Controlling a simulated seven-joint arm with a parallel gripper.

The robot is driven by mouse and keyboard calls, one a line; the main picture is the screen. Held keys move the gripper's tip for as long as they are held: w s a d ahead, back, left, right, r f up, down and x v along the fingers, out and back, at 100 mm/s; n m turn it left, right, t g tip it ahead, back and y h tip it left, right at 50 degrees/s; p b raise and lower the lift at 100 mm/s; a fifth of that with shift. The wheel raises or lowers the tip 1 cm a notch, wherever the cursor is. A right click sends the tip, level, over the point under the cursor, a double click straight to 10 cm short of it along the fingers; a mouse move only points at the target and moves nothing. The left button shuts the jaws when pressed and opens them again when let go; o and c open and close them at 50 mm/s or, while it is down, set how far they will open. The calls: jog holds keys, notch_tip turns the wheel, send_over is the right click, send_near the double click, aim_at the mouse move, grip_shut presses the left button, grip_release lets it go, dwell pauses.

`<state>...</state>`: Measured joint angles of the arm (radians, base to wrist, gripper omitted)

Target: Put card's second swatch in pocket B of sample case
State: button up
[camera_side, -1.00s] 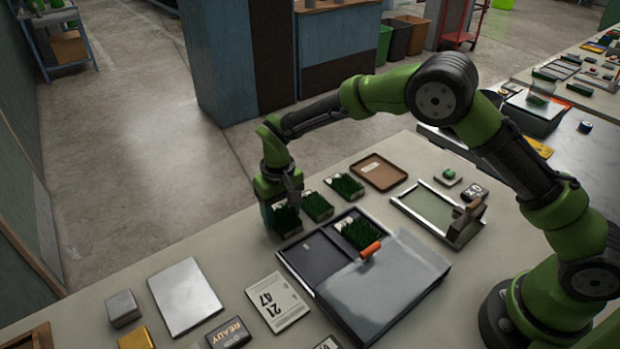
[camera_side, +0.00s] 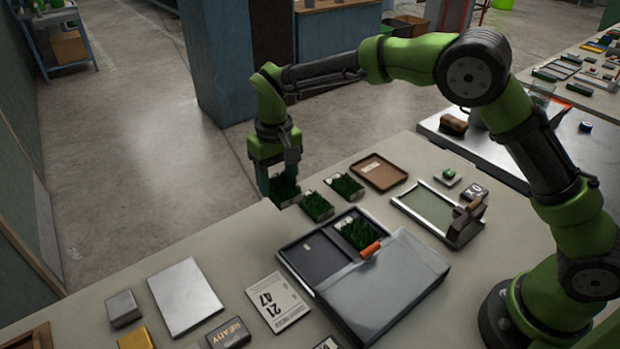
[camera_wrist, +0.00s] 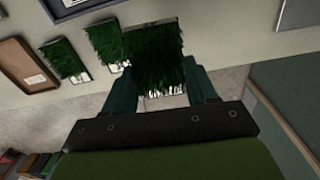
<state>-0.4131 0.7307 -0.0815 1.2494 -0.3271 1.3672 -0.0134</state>
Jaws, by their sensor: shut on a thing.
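My gripper (camera_side: 281,177) is shut on a turf swatch (camera_side: 285,194) with dark green grass and holds it above the table's far edge. The held swatch also shows between the fingers in the wrist view (camera_wrist: 152,62). Two more swatches, one nearer (camera_side: 317,207) and one farther (camera_side: 345,186), lie to its right. The sample case (camera_side: 294,266) is in front. Its left pocket (camera_side: 316,257) is dark and empty; the one beside it holds a swatch (camera_side: 359,233). A grey translucent cover (camera_side: 385,290) hides the front part. The card (camera_side: 279,302) reads 21 and 47. Pocket letters are not legible.
A brown tray (camera_side: 379,172) and a metal-framed tray (camera_side: 432,210) stand at the right. An orange handle (camera_side: 370,250) sits on the case. A silver plate (camera_side: 185,290), a metal block (camera_side: 123,308) and a READY block (camera_side: 229,333) lie at the left front.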

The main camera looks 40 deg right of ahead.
jog(key=shift+n, duration=0.3)
jog(key=s+r, duration=0.1)
jog(key=s+a+r, duration=0.1)
jog(key=s+r, duration=0.1)
jog(key=shift+s+a+r, duration=0.1)
jog(key=shift+a+r, duration=0.05)
jog(key=shift+r, duration=0.05)
jog(key=s, duration=0.9)
send_over(318, 259)
notch_tip(318, 259, down, 8)
jog(key=shift+s+r, duration=0.1)
jog(key=shift+r, duration=0.05)
jog(key=shift+f, duration=2.1)
jog(key=shift+f, duration=0.15)
jog(key=o, duration=0.9)
